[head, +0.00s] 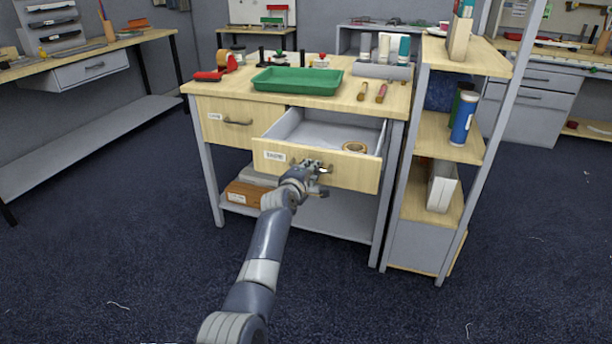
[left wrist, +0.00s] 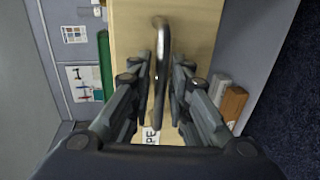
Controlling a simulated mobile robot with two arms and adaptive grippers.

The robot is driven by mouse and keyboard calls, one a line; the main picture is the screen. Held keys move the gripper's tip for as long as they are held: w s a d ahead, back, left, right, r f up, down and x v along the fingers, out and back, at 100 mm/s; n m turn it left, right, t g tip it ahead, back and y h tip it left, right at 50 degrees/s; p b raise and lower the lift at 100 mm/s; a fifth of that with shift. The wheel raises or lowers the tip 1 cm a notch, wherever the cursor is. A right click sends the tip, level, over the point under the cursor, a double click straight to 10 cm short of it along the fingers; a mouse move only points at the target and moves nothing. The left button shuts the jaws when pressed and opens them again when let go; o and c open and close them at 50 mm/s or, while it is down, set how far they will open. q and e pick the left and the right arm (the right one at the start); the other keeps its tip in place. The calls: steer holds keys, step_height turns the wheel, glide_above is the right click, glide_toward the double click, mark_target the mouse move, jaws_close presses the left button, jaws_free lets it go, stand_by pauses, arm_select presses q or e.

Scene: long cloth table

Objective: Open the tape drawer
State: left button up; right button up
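The tape drawer (head: 272,162) is the right one of two drawers under the wooden bench top, and it is pulled well out. A roll of tape (head: 355,147) lies inside its grey interior. The drawer front also shows in the left wrist view (left wrist: 190,30), with part of its label (left wrist: 151,135). My left gripper (head: 318,178) is at the drawer front, its fingers apart on either side of the metal handle (left wrist: 161,40). Small gaps show between fingers and handle. The gripper partly hides the handle in the head view. My right gripper is not in view.
The left drawer (head: 222,120) is shut. A green tray (head: 297,80) and several tools sit on the bench top. A shelf rack (head: 440,135) with a blue can (head: 463,118) stands close at the right. The floor in front is open.

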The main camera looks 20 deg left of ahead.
arm_select(q)
steer(key=v, duration=0.6)
steer(key=shift+s, duration=0.25)
stand_by(0.3)
